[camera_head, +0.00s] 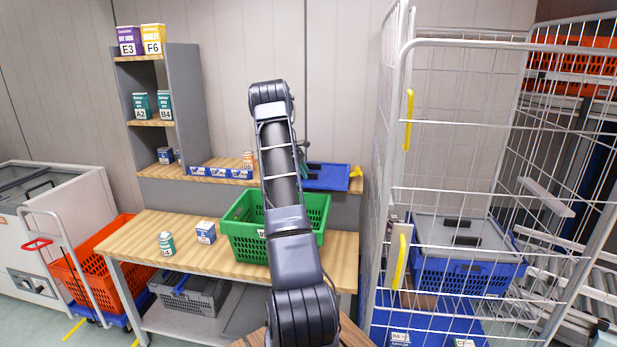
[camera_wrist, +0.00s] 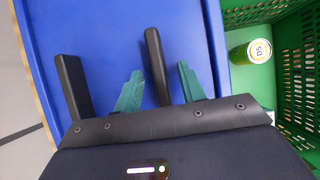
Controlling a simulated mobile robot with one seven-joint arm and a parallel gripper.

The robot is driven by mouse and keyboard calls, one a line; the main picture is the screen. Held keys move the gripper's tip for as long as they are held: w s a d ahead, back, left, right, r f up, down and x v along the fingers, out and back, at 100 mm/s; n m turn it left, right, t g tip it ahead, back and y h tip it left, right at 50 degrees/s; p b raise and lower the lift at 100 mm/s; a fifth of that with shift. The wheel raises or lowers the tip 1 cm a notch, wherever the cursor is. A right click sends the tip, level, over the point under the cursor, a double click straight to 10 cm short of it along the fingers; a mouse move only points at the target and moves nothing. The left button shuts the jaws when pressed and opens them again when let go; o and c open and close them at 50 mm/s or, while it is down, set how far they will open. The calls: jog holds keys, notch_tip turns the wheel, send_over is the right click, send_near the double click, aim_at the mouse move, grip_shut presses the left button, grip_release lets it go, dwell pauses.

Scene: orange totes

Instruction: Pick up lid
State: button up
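A blue lid-like panel (camera_wrist: 105,25) with two black bar handles fills the middle of the wrist view. In the head view it appears as a blue panel (camera_head: 338,178) on the raised back shelf, partly hidden by my arm. My gripper (camera_wrist: 160,72) has its two green fingers apart, one on each side of the right black handle (camera_wrist: 156,62), with visible gaps. The left black handle (camera_wrist: 72,85) is outside the fingers. In the head view the gripper is mostly hidden behind my arm.
A green crate (camera_head: 243,245) stands on the wooden bench, right beside the panel in the wrist view, with a D5 can (camera_wrist: 250,52) inside. A wire cage (camera_head: 400,150) stands to the right, holding a blue crate with a grey lid (camera_head: 440,230). Shelf boxes stand left.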

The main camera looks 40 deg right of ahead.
jog(key=shift+f, duration=0.25)
dwell(0.3)
grip_shut()
